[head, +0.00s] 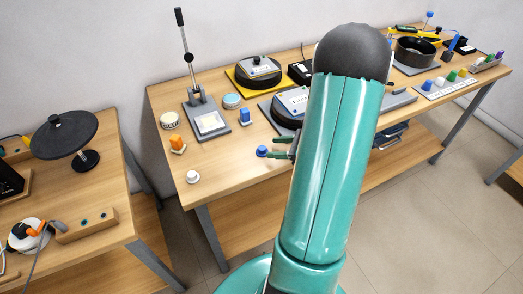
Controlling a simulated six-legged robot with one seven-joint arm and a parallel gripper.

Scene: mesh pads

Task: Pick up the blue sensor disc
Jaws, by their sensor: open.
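A small blue disc (262,151) with a raised top sits on the wooden table near its front edge. My gripper (274,148) is open, its two fingers pointing left. The disc is right at the fingertips. I cannot tell whether the fingers touch it or how far it lies between them. My teal arm hides the rest of the gripper.
Bare tabletop lies to the disc's left.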

